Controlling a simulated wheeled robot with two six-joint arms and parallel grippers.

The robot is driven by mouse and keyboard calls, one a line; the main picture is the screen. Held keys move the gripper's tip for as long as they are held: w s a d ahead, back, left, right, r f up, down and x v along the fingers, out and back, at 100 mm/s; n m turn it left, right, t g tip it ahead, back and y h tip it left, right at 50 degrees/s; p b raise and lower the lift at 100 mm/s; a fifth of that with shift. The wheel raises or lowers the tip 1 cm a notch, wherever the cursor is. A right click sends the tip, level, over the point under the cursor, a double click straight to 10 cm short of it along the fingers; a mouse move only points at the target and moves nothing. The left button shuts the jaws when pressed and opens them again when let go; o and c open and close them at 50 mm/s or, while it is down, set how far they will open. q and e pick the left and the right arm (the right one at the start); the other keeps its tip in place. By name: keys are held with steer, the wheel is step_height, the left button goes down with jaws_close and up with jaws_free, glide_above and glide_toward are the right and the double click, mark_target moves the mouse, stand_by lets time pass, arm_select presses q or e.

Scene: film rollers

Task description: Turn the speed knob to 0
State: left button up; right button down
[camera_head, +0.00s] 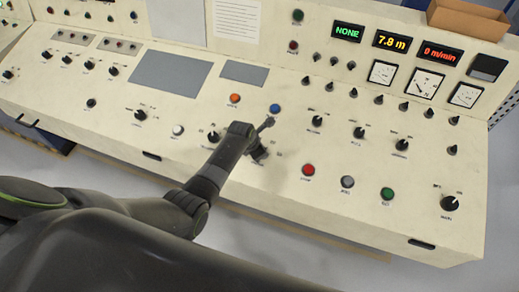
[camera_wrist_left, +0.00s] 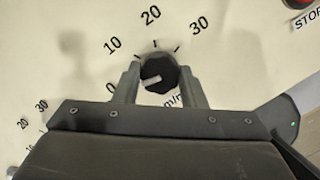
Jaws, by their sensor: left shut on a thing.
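The speed knob (camera_wrist_left: 158,78) is black with a white pointer line, in the upper middle of the left wrist view. Its scale is printed 0, 10, 20, 30 around it. The pointer line points left and slightly down, toward the 0. My left gripper (camera_wrist_left: 160,66) is shut on the knob, one finger on each side. In the head view my left gripper (camera_head: 259,151) is down at the panel and hides most of the knob. The red display (camera_head: 440,53) reads 0 m/min. My right gripper is not in view.
A red button (camera_head: 308,170), a grey button (camera_head: 347,182) and a green button (camera_head: 387,194) are right of my gripper. A blue button (camera_head: 275,108) is just behind it. Other black knobs, such as one at the panel's right (camera_head: 449,203), surround the area.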

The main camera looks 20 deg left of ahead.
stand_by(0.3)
arm_select(q)
steer(key=o, duration=1)
steer(key=shift+r, duration=0.15)
steer(key=shift+s+a+r, duration=0.15)
steer(key=shift+s+r, duration=0.15)
steer(key=shift+r, duration=0.3)
steer(key=b+v, duration=0.1)
steer(key=v, duration=1.5)
steer(key=shift+b, duration=0.35)
